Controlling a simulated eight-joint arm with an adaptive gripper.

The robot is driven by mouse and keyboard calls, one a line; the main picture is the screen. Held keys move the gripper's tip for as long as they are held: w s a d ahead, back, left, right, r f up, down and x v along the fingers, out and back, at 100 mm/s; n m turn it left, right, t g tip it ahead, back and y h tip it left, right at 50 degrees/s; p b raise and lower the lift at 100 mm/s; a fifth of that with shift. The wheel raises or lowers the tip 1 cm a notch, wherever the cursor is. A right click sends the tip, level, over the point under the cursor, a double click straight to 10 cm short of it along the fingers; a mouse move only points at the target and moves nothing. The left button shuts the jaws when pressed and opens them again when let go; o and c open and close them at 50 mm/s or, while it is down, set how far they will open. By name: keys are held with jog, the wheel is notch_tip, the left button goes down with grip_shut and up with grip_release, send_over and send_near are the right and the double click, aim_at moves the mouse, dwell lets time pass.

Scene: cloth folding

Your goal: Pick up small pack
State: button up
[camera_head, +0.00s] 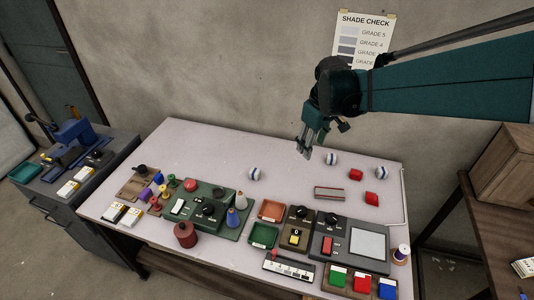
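My gripper (306,153) points down above the back middle of the pale table (200,150). Its fingers are too small in view to tell whether they are open or shut, and I see nothing held between them. Small white bundles with dark bands lie at the left (254,174), beside the gripper (331,159) and at the right (382,173). I cannot tell which of these is the task's small pack.
Control boxes (349,246), red (271,211) and green (263,235) trays and a green sewing-like station (208,208) fill the front. A wall poster (364,40) hangs behind. The table's back left is clear.

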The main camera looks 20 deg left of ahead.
jog(key=w+a+f+n+g+p, duration=0.1)
jog(key=w+a+f+n, duration=0.1)
jog(key=a+f, duration=0.35)
jog(key=w+a+f+n, duration=0.1)
jog(key=w+a+f, duration=0.15)
jog(key=a, duration=0.55)
jog(key=n+g+h+p, duration=0.1)
jog(key=n, duration=0.2)
send_over(254, 171)
jog(key=f, duration=1)
jog(key=shift+s+d+f, duration=0.15)
jog(key=shift+d+f, duration=0.05)
jog(key=shift+d, duration=0.15)
jog(key=shift+a+f, duration=0.2)
jog(key=shift+f, duration=0.1)
jog(key=shift+f, duration=1.3)
jog(key=shift+w+f+b, duration=0.15)
jog(key=shift+f+b, duration=0.15)
jog(key=shift+f, duration=1)
jog(key=shift+w+f+b, duration=0.1)
jog(key=shift+f+b, duration=0.2)
jog(key=shift+f, duration=1)
